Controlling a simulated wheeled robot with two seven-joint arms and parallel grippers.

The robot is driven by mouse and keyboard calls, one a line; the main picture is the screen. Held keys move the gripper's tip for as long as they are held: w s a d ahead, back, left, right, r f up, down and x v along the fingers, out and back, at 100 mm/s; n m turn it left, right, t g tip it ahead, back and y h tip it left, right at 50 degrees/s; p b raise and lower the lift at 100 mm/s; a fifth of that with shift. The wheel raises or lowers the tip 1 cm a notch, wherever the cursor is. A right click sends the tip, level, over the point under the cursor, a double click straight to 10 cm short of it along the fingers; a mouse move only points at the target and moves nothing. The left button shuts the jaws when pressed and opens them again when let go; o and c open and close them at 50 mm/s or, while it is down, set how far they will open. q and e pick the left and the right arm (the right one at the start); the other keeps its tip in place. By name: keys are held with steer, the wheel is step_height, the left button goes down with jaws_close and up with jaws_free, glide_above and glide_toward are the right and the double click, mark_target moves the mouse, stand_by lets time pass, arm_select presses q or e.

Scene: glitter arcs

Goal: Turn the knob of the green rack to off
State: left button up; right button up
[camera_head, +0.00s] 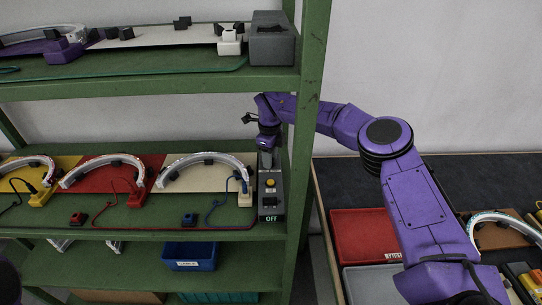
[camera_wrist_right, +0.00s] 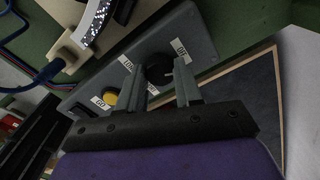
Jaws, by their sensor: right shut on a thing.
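The green rack (camera_head: 311,95) stands at the left in the head view. A grey control box (camera_head: 281,206) with a yellow button and a label reading OFF is at the right end of its middle shelf. My right gripper (camera_head: 267,150) reaches down over the box's far part and hides the knob there. In the right wrist view the black round knob (camera_wrist_right: 157,69) sits on the grey panel between white labels, with a pale mark near its right side. My right gripper (camera_wrist_right: 164,84) is shut on the knob, one finger on each side. My left gripper is not in view.
White arcs (camera_head: 205,164) on coloured boards stand left of the box, with a blue cable (camera_head: 213,205) and connector close by. The rack's upper shelf (camera_head: 180,85) is above, its right post beside my arm. A table with a red tray (camera_head: 360,237) is at the right.

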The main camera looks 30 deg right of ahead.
steer(key=n, duration=0.4)
steer(key=shift+s+f+n+p, duration=0.15)
steer(key=shift+f+n+p, duration=0.15)
steer(key=shift+n+p, duration=0.1)
steer(key=shift+a, duration=0.1)
stand_by(0.3)
steer(key=o, duration=1)
steer(key=shift+o, duration=0.2)
steer(key=shift+r, duration=0.15)
steer(key=shift+r, duration=0.1)
step_height(320, 180, up, 7)
steer(key=shift+f+b, duration=0.1)
steer(key=shift+b, duration=1)
steer(key=shift+r, duration=0.25)
